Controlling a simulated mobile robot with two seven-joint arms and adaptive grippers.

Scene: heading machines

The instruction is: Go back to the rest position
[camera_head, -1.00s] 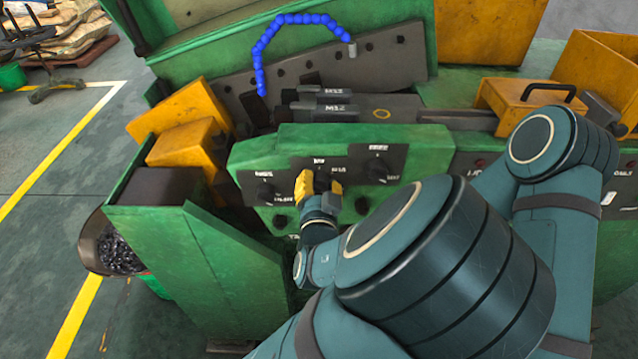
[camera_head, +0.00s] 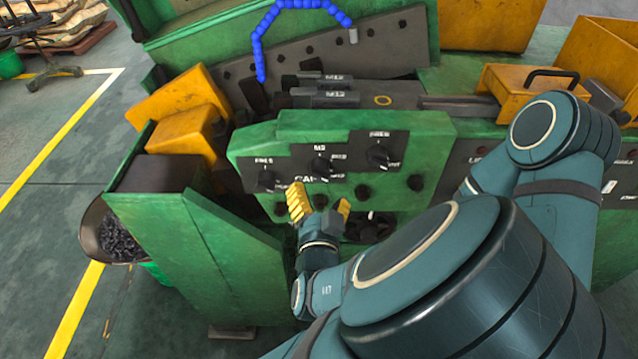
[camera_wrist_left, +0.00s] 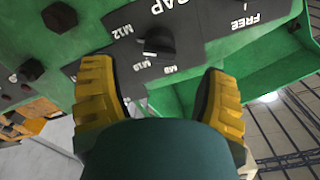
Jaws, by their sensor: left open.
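My left gripper (camera_head: 320,206) has yellow finger pads and is open and empty. It is in front of the green machine's control panel (camera_head: 430,160), just below the middle knob (camera_head: 320,167). In the left wrist view, my left gripper's two fingers (camera_wrist_left: 160,100) stand apart with nothing between them. A black knob (camera_wrist_left: 160,43) on a dark plate shows ahead of the fingertips there, apart from them. My left arm fills the lower right of the head view and hides part of the machine. I cannot make out my right gripper.
More knobs sit on the panel, at left (camera_head: 266,179) and right (camera_head: 380,154). A yellow box with a handle (camera_head: 528,88) stands on the machine at right. A bin of dark parts (camera_head: 118,240) is at left. The floor beyond the yellow line is mostly free.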

